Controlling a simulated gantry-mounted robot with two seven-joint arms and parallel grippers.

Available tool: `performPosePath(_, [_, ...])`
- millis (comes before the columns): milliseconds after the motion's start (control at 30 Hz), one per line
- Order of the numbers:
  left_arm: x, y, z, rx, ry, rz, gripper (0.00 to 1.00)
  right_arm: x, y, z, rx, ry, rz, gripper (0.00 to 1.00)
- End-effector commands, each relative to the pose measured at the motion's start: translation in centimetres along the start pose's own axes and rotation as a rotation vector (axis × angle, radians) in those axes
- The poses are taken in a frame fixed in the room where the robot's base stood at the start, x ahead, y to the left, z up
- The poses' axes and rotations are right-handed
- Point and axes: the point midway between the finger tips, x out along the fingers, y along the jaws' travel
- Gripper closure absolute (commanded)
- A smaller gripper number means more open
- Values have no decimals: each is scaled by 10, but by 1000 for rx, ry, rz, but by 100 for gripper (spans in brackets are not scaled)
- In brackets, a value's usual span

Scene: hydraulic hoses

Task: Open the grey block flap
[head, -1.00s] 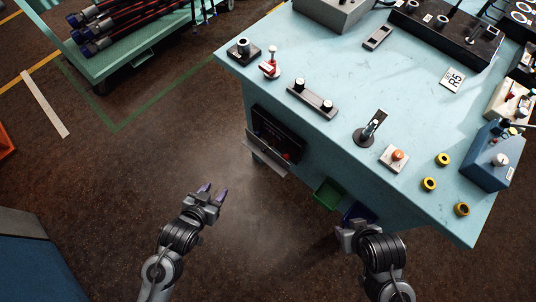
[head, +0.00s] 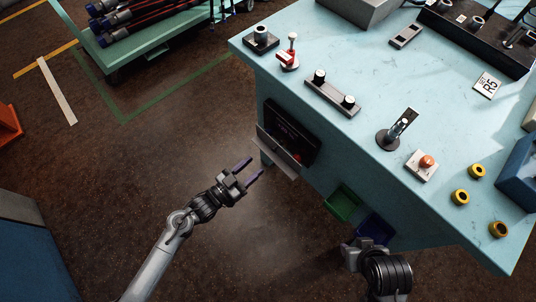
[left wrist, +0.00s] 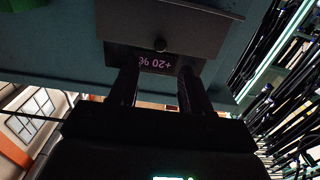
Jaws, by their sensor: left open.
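A pale grey flap (head: 278,152) sits along the lower edge of a dark panel (head: 290,128) in the bench's side.
The light blue bench (head: 320,60) carries controls, including a red-handled valve (head: 288,56) and an orange button (head: 426,162). Green (head: 342,203) and blue (head: 377,229) bins are low on its side, right of the flap. A hose cart (head: 140,40) stands upper left. The floor around my left arm is clear.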

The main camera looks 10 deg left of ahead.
Motion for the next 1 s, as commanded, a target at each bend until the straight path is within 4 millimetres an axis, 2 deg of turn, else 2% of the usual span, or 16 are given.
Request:
performPosePath(200, [38, 0, 2, 0, 3, -1, 52, 13, 0, 4, 0, 0, 0, 57])
performPosePath(433, [66, 0, 2, 0, 0, -2, 52, 21, 1, 7, -5, -1, 4, 57])
performPosePath(633, [76, 0, 0, 1, -1, -1, 52, 23, 2, 8, -11, -2, 9, 57])
performPosePath(933, [77, 0, 0, 0, -1, -1, 52, 23, 2, 8, -10, -2, 8, 57])
performPosePath(1000, [77, 0, 0, 0, -1, -2, 63, 23, 1, 8, -9, -2, 7, 57])
